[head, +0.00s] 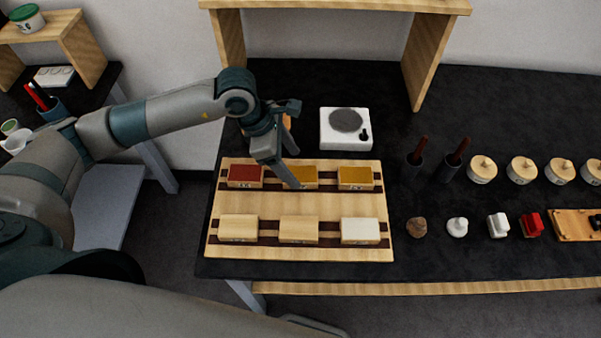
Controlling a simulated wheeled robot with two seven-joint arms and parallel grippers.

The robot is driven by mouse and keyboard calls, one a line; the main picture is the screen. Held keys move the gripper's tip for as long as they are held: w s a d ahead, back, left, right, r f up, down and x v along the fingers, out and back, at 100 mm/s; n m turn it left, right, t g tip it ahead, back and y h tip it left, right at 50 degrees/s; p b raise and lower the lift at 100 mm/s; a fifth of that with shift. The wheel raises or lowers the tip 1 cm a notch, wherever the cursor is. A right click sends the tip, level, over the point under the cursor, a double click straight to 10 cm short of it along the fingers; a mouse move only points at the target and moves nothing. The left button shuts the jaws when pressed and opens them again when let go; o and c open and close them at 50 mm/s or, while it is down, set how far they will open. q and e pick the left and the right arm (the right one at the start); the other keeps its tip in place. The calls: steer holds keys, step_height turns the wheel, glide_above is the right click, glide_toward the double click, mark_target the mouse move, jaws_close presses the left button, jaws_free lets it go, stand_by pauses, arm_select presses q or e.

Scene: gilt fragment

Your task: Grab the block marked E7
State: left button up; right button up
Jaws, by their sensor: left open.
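A wooden board (295,206) on the black table holds two rows of blocks on dark strips. The back row has a red-topped block (246,174), a gold-topped block (304,174) in the middle and another gold-topped block (355,176). The front row has two plain wooden blocks (239,226) (298,228) and a whitish-topped block (360,229). Small labels on the front faces are too small to read, so I cannot tell which is E7. My left gripper (290,175) is open, pointing down at the middle back block and partly covering it. Contact is unclear. My right gripper is not in view.
A white device with a grey disc (345,120) stands behind the board. Dark cups (415,165) with handles, round lidded pots (482,169) and small stamp-like pieces (498,225) stand to the right. A wooden shelf (426,55) spans the back.

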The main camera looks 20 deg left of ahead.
mark_target(300, 174)
arm_select(q)
steer(key=p+x, duration=0.1)
steer(key=x, duration=0.1)
steer(key=shift+d+f, duration=0.25)
steer(key=shift+f, duration=0.1)
steer(key=shift+d+f, duration=0.1)
steer(key=shift+f, duration=0.3)
steer(key=c, duration=1.1)
